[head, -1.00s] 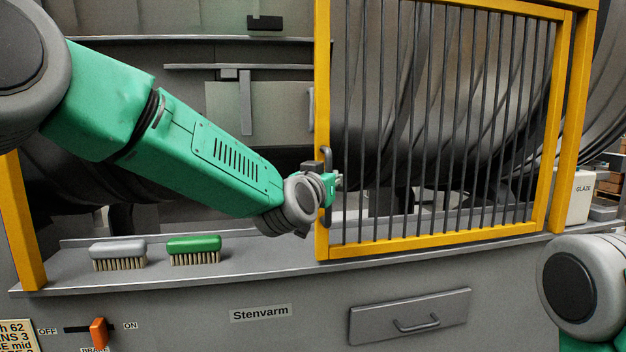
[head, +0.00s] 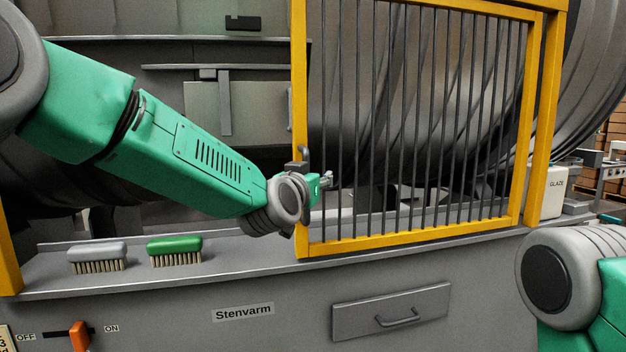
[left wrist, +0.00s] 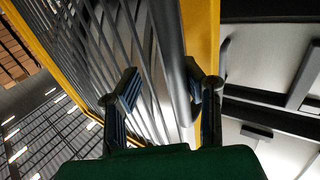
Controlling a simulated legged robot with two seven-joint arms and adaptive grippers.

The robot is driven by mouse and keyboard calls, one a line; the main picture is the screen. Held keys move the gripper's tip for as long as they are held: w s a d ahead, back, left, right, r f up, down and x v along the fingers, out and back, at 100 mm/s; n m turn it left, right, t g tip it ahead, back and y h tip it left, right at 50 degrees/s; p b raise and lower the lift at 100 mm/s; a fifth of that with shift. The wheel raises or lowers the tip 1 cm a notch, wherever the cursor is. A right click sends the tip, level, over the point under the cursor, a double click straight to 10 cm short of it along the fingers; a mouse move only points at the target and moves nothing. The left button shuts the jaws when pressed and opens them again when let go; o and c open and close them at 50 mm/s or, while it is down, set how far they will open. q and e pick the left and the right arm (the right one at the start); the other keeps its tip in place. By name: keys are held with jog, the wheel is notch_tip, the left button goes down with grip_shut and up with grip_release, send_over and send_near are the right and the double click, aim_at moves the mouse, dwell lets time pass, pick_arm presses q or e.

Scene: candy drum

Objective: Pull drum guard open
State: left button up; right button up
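The drum guard is a yellow frame (head: 299,110) with dark vertical bars, standing in front of the grey metal drum (head: 390,90). Its dark upright handle (head: 304,154) is on the left side of the frame, partly hidden by my left gripper (head: 326,180). In the left wrist view the handle (left wrist: 170,45) runs between the two fingers of my left gripper (left wrist: 168,95). The fingers stand apart, with a visible gap between the left finger and the handle; the right finger is close to it. My right gripper is out of view.
A grey brush (head: 98,252) and a green brush (head: 175,245) lie on the ledge (head: 225,258) left of the guard. Below are a drawer (head: 390,310) and an orange switch (head: 79,336). A white GLAZE container (head: 546,192) stands right of the guard.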

pick_arm(q)
jog(key=shift+a+r, duration=0.1)
jog(key=shift+a, duration=0.55)
jog(key=v, duration=1.2)
jog(key=shift+a, duration=0.35)
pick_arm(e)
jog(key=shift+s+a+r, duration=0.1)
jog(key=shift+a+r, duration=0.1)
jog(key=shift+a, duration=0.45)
